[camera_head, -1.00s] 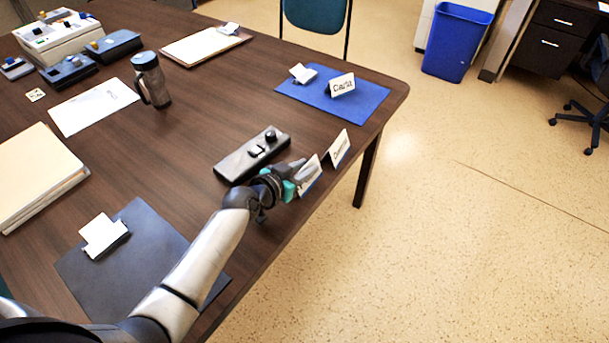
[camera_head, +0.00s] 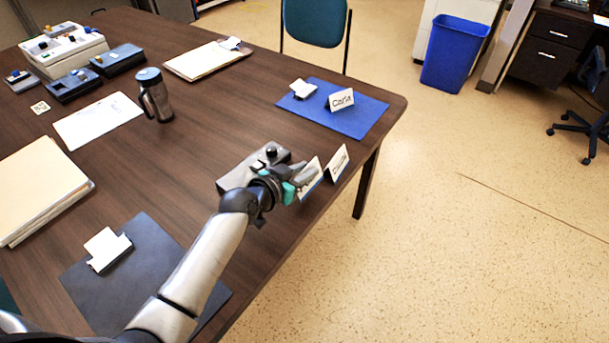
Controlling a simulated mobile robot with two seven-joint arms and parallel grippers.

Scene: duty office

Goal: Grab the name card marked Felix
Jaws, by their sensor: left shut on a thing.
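My left gripper (camera_head: 300,179) is shut on a white name card (camera_head: 310,181) near the table's right edge. The fingers cover part of this card, and its writing is too small and blurred to read. A second white name card (camera_head: 337,164) stands just beyond it, close to the table edge; its writing is also unreadable. A third name card (camera_head: 341,100), marked Carla, stands on a blue mat (camera_head: 362,120) at the far right corner. My right gripper is not in view.
A grey device (camera_head: 236,174) lies beside my left gripper, partly hidden by it. A dark mat (camera_head: 95,275) with a white card holder (camera_head: 107,249) lies at the near left. A mug (camera_head: 155,95), papers and folders stand farther left. Open floor lies right of the table.

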